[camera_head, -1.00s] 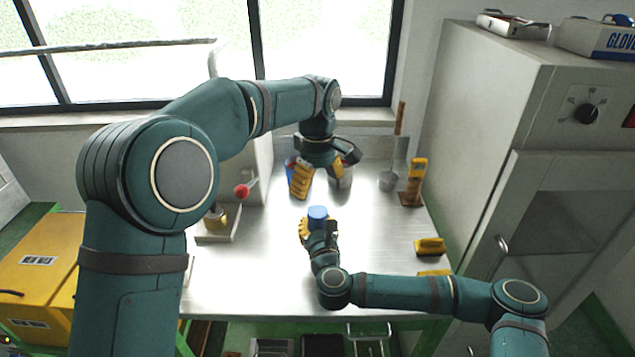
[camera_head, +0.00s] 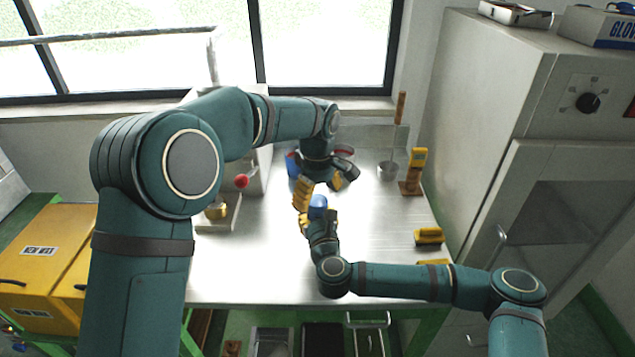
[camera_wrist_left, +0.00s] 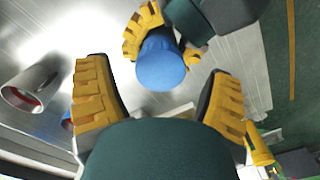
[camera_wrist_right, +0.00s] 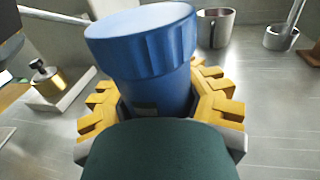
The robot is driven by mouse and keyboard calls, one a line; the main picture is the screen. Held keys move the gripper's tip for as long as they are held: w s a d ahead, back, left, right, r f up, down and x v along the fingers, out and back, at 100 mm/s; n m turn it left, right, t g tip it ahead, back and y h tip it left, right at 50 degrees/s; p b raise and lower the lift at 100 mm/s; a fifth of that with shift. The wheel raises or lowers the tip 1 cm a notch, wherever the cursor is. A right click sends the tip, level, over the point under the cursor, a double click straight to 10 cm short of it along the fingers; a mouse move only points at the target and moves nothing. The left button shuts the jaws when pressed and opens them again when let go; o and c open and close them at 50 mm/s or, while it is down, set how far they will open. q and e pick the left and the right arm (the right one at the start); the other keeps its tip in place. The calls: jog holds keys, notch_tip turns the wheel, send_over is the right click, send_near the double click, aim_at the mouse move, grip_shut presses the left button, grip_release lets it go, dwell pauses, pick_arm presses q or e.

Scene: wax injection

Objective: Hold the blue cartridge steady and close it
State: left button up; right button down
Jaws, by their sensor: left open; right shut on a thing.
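The blue cartridge (camera_wrist_right: 155,92) is upright between the yellow fingers of my right gripper (camera_wrist_right: 160,100), which is shut on it. A wider ribbed blue cap (camera_wrist_right: 145,40) sits on its top in the right wrist view; I cannot tell how tightly. The cartridge also shows in the head view (camera_head: 318,203). My left gripper (camera_head: 318,190) is open, pointing down just above and behind the cartridge. In the left wrist view the blue top (camera_wrist_left: 160,65) lies ahead, between the spread yellow fingers of the left gripper (camera_wrist_left: 158,95), not touching them.
A metal cup (camera_wrist_right: 215,27) and a small metal pot (camera_head: 388,170) stand at the back of the steel table (camera_head: 370,260). A yellow-handled tool stands on a stand (camera_head: 411,187) at right.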

pick_arm(q)
jog(key=shift+f, duration=0.7)
jog(key=c, duration=1.3)
jog(key=m, duration=0.5)
jog(key=shift+m, duration=0.4)
jog(key=shift+c, duration=0.2)
jog(key=m, duration=0.5)
jog(key=shift+m, duration=0.3)
jog(key=m, duration=0.5)
jog(key=shift+m, duration=0.3)
jog(key=m, duration=0.4)
jog(key=o, duration=1.3)
jog(key=shift+o, duration=0.2)
